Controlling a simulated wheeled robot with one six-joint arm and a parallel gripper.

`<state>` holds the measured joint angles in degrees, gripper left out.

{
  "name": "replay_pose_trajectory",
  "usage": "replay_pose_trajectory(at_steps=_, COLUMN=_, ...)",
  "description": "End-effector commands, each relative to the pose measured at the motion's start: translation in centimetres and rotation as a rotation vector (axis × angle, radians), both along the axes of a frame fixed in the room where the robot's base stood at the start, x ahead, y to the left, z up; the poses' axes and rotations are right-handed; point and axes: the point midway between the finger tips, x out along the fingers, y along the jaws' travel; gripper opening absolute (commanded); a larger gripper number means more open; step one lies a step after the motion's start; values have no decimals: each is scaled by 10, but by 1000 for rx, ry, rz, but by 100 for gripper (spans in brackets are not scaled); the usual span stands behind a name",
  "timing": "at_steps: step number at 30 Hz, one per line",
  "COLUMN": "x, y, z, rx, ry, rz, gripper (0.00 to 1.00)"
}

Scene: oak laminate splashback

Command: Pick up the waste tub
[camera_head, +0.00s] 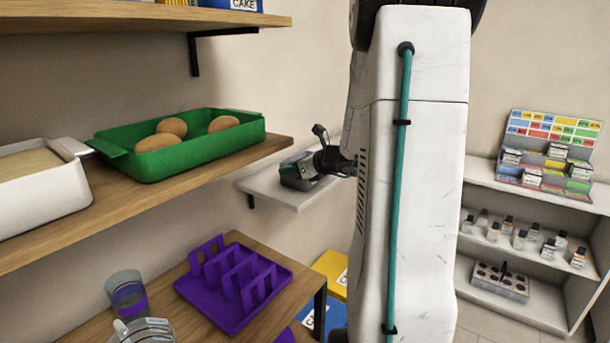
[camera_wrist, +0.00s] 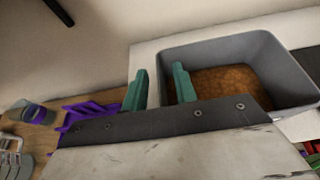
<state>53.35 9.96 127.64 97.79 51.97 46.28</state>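The waste tub (camera_wrist: 215,48) is a grey open box with brown, crumbly contents, resting on a white wall shelf. It also shows small in the head view (camera_head: 297,172), partly hidden behind my gripper. My gripper (camera_wrist: 160,86) is at the tub, with its two teal fingertips apart. In the wrist view the left fingertip appears outside the tub's near left wall and the right one overlaps the inside. A strip of tub wall shows between them. I cannot tell whether either finger touches the wall.
A wooden shelf at left holds a green tray (camera_head: 190,146) of brown rolls and a white bin (camera_head: 45,190). Below, a table carries a purple rack (camera_head: 232,283) and a glass (camera_head: 126,294). Shelves with small bottles (camera_head: 520,238) stand right. A black bracket is above left in the wrist view.

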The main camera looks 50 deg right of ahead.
Motion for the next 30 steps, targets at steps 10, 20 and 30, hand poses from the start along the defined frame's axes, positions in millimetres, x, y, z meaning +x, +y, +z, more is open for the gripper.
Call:
replay_pose_trajectory(at_steps=10, x=1, y=2, z=0, rx=0, ry=0, rz=2, gripper=0)
replay_pose_trajectory(at_steps=20, x=1, y=2, z=1, rx=-1, ry=-1, rz=3, gripper=0)
replay_pose_trajectory(at_steps=30, x=1, y=2, z=29, rx=-5, ry=-3, rz=4, gripper=0)
